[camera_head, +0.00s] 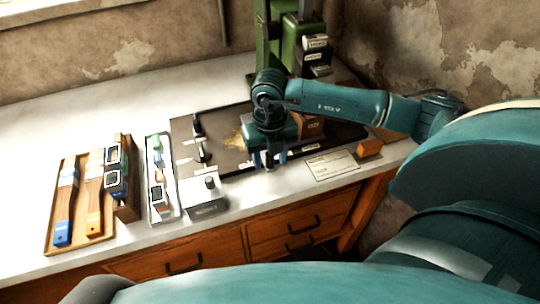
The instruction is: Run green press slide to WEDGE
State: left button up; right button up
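The green press (268,40) stands at the back of the bench, with a dark upright part on its right carrying several pale labels (316,43). The lettering is too small to read. My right arm reaches in from the right and passes in front of the press's lower part. My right gripper (269,159) points down over the front edge of the dark base board (222,168). Its bluish fingers show on either side of a dark upright piece; whether they grip it is unclear. The handwheel cannot be made out. My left gripper is out of view.
Left of the board are a grey box with a black knob (205,199), a white tray (157,208), a dark box with displays (122,190) and a wooden tray with brushes (48,241). A paper card (332,166) and an orange block (369,149) lie right.

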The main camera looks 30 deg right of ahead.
jog(key=c, duration=0.8)
jog(key=shift+s+d+b, duration=0.15)
jog(key=shift+s+d, duration=0.15)
jog(key=shift+d, duration=1)
jog(key=shift+s+d+b, duration=0.2)
jog(key=shift+s+d, duration=0.15)
jog(key=shift+d, duration=0.95)
jog(key=shift+s+d+b, duration=0.15)
jog(key=shift+s+d, duration=0.15)
jog(key=shift+d, duration=1)
jog(key=o, duration=1.4)
jog(key=shift+c, duration=0.2)
